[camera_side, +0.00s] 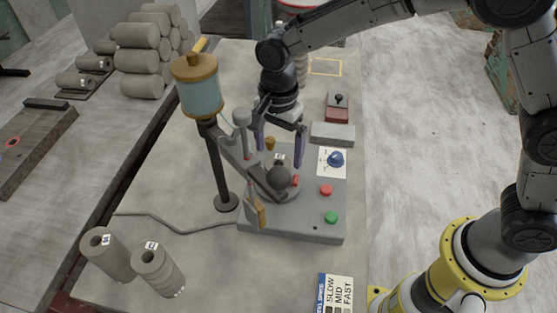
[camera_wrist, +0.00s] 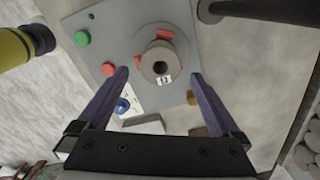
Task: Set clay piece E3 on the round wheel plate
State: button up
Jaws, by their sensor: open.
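A grey hollow clay piece (camera_wrist: 160,57) with a white label stands upright on the round wheel plate (camera_wrist: 182,42) in the wrist view, about at its middle. The label looks like E3 but is small. My gripper (camera_wrist: 158,73) is open, its two purple fingers apart, with the clay piece between and beyond their tips. In the side view my gripper (camera_side: 279,157) hangs over the wheel plate (camera_side: 291,194). There the piece is largely hidden behind a dark round knob and the fingers; only its label area shows. I cannot tell whether a finger touches it.
Two labelled clay tubes (camera_side: 160,272) stand at the front left. A blue canister (camera_side: 200,95) on a dark post rises beside the wheel's grey base (camera_side: 300,232). The base carries red and green buttons (camera_side: 331,217). More clay cylinders (camera_side: 140,60) are stacked at the back left.

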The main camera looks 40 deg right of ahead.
aim_at(278, 163)
notch_tip(278, 163, up, 7)
jog(key=s+d+r+n+t, duration=0.2)
jog(key=s+d+r+n, duration=0.5)
jog(key=d, duration=0.6)
jog(key=s+d+f+n+t, duration=0.1)
jog(key=s+d+n+t, duration=0.2)
jog(key=s, duration=1.3)
jog(key=d+n, duration=0.3)
jog(key=d, duration=0.2)
jog(key=shift+s+d+f+n+t, duration=0.2)
jog(key=shift+s+d+n+t, duration=0.05)
jog(key=shift+s+n+t, duration=0.05)
